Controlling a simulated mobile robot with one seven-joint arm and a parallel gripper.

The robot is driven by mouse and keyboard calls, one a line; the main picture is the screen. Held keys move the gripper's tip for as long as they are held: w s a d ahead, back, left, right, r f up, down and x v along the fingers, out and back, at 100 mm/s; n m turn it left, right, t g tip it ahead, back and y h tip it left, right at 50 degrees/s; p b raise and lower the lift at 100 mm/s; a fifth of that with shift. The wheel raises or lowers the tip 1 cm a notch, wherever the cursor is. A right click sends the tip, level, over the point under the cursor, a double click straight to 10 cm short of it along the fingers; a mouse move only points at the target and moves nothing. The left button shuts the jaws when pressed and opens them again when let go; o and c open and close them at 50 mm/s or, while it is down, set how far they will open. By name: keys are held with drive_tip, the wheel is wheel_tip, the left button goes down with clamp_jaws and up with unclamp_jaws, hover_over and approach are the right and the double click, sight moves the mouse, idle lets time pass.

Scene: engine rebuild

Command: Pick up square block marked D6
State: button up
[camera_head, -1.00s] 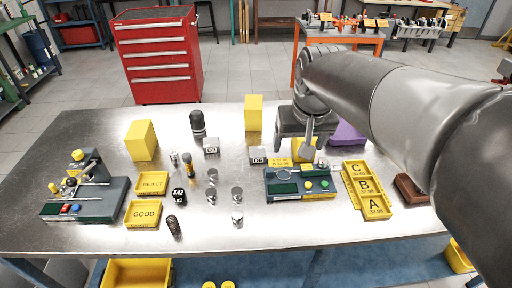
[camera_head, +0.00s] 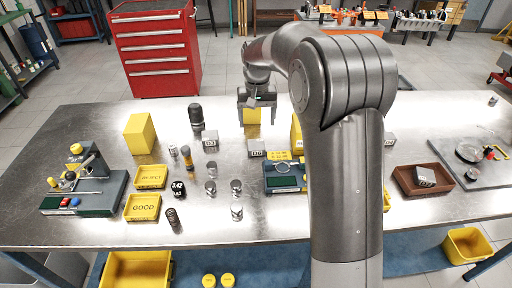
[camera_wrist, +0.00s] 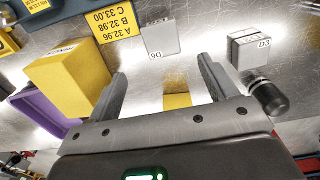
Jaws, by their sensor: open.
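The block marked D6 is a small grey square block (camera_wrist: 160,38) beyond my fingertips in the wrist view, its label upside down. In the head view the matching block (camera_head: 257,148) stands mid-table, just left of the green-screened device. My gripper (camera_head: 257,103) is open and empty, raised above the table behind the block. In the wrist view my gripper's fingers (camera_wrist: 163,72) are spread wide, with D6 ahead of the gap and not between them. A similar block marked D3 (camera_wrist: 247,47) is to its right in the wrist view; it is left of D6 in the head view (camera_head: 210,141).
A black-capped cylinder (camera_wrist: 268,95) is near the right finger. A brown tray (camera_head: 408,185) holds another grey block (camera_head: 425,176).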

sight(256, 144)
wheel_tip(256, 144, down, 10)
drive_tip(key=shift+s+a+f, duration=0.1)
drive_tip(key=shift+a+f, duration=0.05)
drive_tip(key=shift+f, duration=0.05)
idle(0.3)
drive_tip(key=c, duration=1.2)
